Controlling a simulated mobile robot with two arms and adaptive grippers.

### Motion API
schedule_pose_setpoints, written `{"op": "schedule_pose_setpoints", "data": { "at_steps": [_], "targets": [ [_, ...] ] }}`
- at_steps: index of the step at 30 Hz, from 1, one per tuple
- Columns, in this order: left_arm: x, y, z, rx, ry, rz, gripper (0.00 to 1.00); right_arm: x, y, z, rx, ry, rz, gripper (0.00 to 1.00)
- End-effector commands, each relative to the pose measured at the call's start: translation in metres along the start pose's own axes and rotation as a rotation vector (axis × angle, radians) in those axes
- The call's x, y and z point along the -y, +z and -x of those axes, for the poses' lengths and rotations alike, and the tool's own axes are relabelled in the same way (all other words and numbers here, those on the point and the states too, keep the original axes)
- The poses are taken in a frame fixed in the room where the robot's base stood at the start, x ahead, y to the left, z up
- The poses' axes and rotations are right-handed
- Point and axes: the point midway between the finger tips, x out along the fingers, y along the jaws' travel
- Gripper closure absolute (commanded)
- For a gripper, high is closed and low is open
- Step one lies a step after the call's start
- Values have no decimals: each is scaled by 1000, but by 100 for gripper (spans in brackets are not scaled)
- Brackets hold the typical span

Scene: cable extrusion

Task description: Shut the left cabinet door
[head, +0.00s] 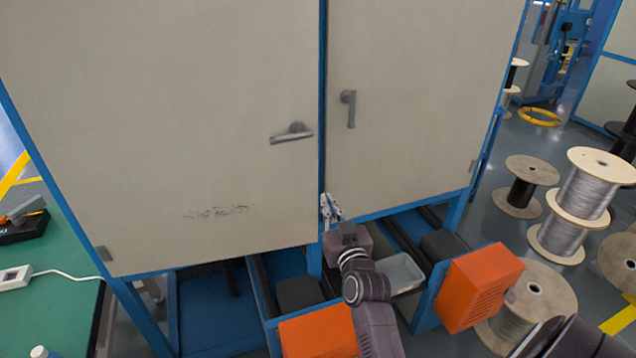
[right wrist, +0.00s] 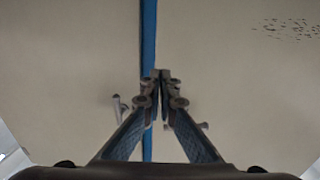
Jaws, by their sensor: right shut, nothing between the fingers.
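The left cabinet door (head: 165,130) is a large beige panel with scuff marks near its lower middle. Its grey handle (head: 291,134) lies about horizontal. The door looks almost flush with the right door (head: 425,90); I cannot tell whether a small gap is left. The right door's handle (head: 349,108) hangs vertical. My right gripper (head: 330,208) is shut and empty, in front of the lower seam between the doors. In the right wrist view its fingertips (right wrist: 160,76) meet before the blue strip (right wrist: 149,35); contact with a door is unclear. My left gripper is out of view.
Below the doors are orange boxes (head: 482,287) and a grey tray (head: 398,273), close to my right arm. Wooden cable spools (head: 585,190) stand on the floor at right. A green table (head: 50,270) is at left.

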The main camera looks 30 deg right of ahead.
Motion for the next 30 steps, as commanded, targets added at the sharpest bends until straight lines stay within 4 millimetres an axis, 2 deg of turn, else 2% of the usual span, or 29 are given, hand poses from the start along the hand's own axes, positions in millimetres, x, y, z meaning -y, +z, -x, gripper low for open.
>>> {"op": "schedule_pose_setpoints", "data": {
  "at_steps": [1,9,15,21,30],
  "targets": [
    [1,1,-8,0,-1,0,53,0,1,-11,-5,1,0,100],
    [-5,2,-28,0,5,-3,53,0,2,-58,-4,-1,0,100],
    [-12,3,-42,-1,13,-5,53,0,2,-85,-2,0,1,100],
    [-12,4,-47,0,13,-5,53,0,1,-98,-1,0,2,100],
    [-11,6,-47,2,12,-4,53,0,0,-100,0,0,3,100]
  ]
}}
